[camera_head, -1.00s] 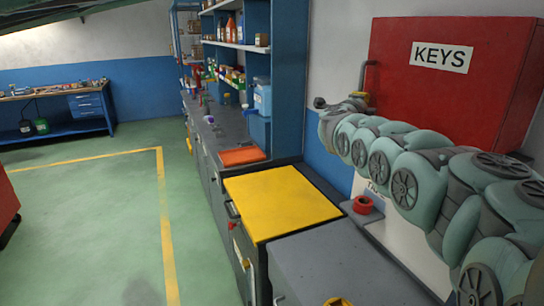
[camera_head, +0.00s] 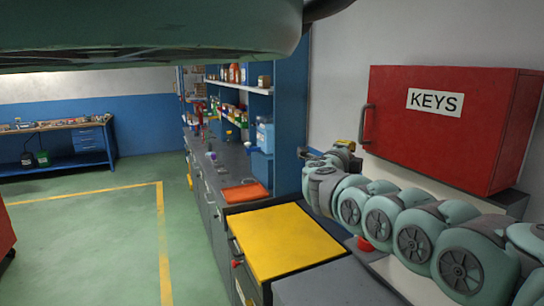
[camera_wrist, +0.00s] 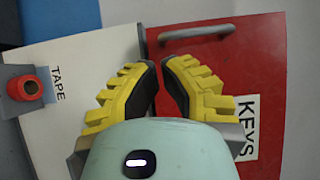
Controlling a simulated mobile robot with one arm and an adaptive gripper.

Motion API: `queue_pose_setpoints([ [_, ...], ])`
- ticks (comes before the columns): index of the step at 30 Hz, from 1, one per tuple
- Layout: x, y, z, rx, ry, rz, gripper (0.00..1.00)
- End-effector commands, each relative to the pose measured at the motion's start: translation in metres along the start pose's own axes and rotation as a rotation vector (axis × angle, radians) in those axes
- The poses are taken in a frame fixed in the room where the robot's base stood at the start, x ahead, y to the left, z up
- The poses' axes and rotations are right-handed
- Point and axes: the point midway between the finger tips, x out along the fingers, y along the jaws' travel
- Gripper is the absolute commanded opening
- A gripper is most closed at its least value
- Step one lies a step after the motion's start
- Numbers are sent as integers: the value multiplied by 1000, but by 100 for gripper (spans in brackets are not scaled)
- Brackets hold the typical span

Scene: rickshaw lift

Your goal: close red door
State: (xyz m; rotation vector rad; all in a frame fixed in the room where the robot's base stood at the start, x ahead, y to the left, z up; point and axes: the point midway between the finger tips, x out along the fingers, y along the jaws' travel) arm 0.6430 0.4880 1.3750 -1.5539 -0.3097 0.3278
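The red door (camera_head: 430,122) with its KEYS label is the front of a red wall cabinet. It looks flush with the cabinet body, though a small gap would be hard to see. Its dark handle (camera_head: 367,123) is on the left edge. In the wrist view, the red door (camera_wrist: 262,75) fills the right side, with its grey handle (camera_wrist: 197,32) at the top. My gripper (camera_wrist: 160,68) has yellow padded fingers with a narrow gap between them and nothing visible inside. In the head view, my gripper (camera_head: 346,146) is just left of and below the handle, apart from it.
A yellow-topped cabinet (camera_head: 285,240) and a grey top (camera_head: 330,284) stand below my arm. A white panel labelled TAPE (camera_wrist: 80,65) carries a red roll (camera_wrist: 24,88). Shelves (camera_head: 245,90) stand at the back. Green floor (camera_head: 90,240) is open at left.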

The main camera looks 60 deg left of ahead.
Motion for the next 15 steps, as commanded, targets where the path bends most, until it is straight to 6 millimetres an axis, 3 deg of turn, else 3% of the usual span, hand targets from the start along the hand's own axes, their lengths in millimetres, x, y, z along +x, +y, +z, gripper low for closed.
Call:
queue_pose_setpoints([
  [5, -21, -1, 0, 10, 6, 9, 0],
  [15, -34, -4, 10, 17, -16, 4, 0],
])
